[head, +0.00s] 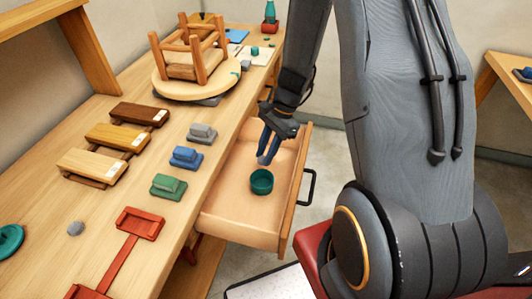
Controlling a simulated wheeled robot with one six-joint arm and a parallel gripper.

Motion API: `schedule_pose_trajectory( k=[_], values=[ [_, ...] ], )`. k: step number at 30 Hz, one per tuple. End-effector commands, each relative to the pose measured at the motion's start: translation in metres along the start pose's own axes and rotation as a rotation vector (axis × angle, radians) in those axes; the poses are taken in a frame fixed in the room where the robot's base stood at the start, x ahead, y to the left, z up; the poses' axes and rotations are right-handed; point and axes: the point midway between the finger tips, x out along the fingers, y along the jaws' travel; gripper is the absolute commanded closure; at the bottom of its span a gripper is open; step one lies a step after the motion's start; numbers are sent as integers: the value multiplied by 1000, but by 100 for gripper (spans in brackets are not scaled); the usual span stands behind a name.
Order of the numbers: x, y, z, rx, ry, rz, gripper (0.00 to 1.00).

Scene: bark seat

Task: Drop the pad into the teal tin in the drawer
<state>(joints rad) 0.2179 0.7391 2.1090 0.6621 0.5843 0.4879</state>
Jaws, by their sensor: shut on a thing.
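The teal tin (261,182) is a small round open cup standing upright in the pulled-out wooden drawer (235,213). My gripper (268,158) points down over the drawer, just behind and above the tin in the picture. Its fingers are shut on the pad, which is mostly hidden between the fingers, so its shape and colour are hard to make out. The fingertips look apart from the tin, though their exact height above it cannot be told. The inside of the tin looks dark and its floor is not clearly seen.
Wooden blocks (118,137) and grey, blue and green blocks (168,186) stand on the bench. An upturned stool (190,62) stands behind. The drawer front has a black handle (308,187).

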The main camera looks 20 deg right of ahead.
Motion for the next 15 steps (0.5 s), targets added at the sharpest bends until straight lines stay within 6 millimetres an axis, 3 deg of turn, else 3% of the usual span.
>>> schedule_pose_trajectory(
  k=[8,15],
  values=[
    [10,3,-5,42,0,-18,96],
    [32,2,-14,39,-1,-17,96]
  ],
)
